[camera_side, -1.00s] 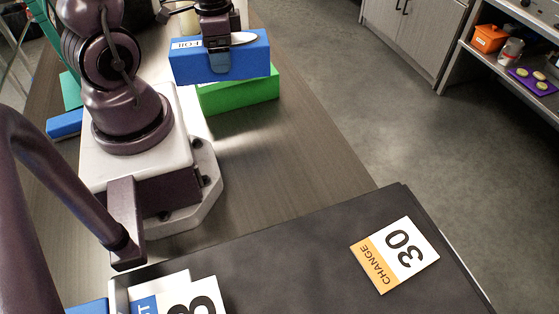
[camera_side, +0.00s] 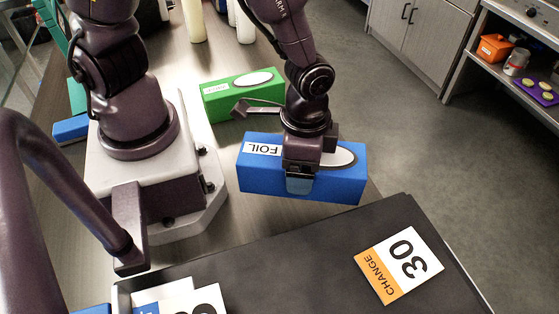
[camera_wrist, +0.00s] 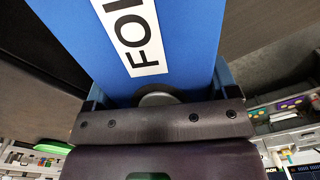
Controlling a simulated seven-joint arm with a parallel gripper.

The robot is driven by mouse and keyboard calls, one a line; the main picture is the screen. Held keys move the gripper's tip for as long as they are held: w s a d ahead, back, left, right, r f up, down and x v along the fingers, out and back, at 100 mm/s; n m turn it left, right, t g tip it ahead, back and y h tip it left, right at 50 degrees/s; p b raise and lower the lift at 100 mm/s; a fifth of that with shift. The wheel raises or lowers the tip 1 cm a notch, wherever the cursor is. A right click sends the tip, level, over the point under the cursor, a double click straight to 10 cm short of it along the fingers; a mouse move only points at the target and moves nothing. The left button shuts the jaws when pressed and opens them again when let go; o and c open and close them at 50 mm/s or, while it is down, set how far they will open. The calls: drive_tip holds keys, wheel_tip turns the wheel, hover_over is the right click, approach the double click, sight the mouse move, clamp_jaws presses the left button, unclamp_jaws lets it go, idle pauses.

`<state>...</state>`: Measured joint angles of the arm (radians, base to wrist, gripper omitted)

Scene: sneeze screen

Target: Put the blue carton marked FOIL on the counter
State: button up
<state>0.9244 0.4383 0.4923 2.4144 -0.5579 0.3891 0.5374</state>
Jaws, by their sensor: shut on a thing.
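The blue carton marked FOIL (camera_side: 261,177) is held in my gripper (camera_side: 301,178), whose fingers are shut across its middle. In the side view the carton hangs over the table, between the green carton and the dark counter. I cannot tell its exact height. In the wrist view the carton (camera_wrist: 185,45) fills the upper middle, with part of its FOIL label showing between the jaws. The dark counter (camera_side: 300,258) lies in front of the carton at the bottom of the side view.
A green carton (camera_side: 222,99) lies on the wooden table behind. White cards (camera_side: 180,300) sit at the counter's left. The counter's middle is bare. Pale bottles (camera_side: 194,22) stand at the back.

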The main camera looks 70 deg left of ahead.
drive_tip(key=shift+s+d+f+n, duration=0.1)
drive_tip(key=shift+d+n, duration=0.2)
drive_tip(key=shift+d, duration=0.25)
drive_tip(key=shift+s+d+f+n, duration=0.1)
drive_tip(key=shift+d+n, duration=0.2)
drive_tip(key=shift+d, duration=0.2)
drive_tip(key=n, duration=0.2)
drive_tip(key=shift+w+d+r+n, duration=0.1)
drive_tip(key=shift+w+d+n, duration=0.1)
drive_tip(key=shift+w+n, duration=0.2)
drive_tip(key=shift+n, duration=0.7)
drive_tip(key=shift+f, duration=4)
drive_tip(key=shift+f, duration=0.1)
drive_tip(key=o, duration=1.2)
